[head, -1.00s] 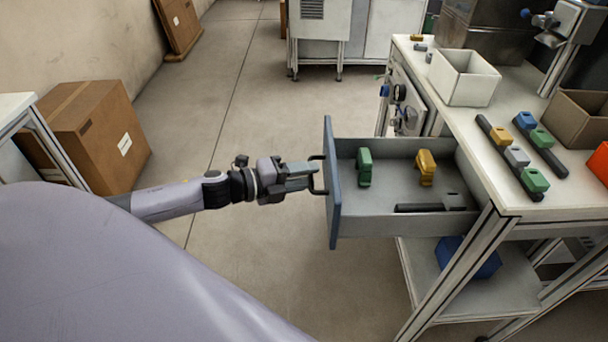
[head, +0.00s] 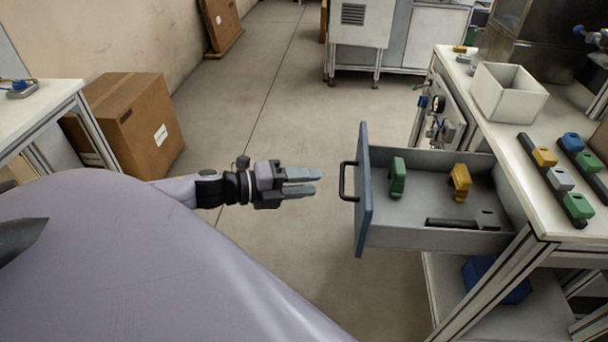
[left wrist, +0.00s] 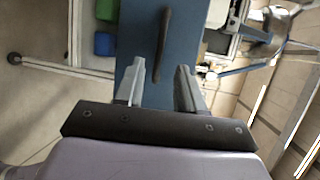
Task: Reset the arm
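My left gripper (head: 318,182) is empty in the head view, to the left of the open drawer (head: 420,238) and apart from its black handle (head: 344,182). In the left wrist view the two fingers of my left gripper (left wrist: 158,85) stand apart, with the drawer's blue front (left wrist: 135,70) and the handle (left wrist: 162,45) beyond them. The drawer holds a green piece (head: 397,178), a yellow piece (head: 460,182) and a dark bar (head: 465,223). My right gripper does not show clearly; only a dark tip stands at the left edge of the head view.
The workbench (head: 505,170) at the right carries a white bin (head: 508,95) and dark rails with coloured blocks. A blue bin (head: 500,280) sits on its lower shelf. A cardboard box (head: 130,125) stands at the left. The floor (head: 270,120) between is clear.

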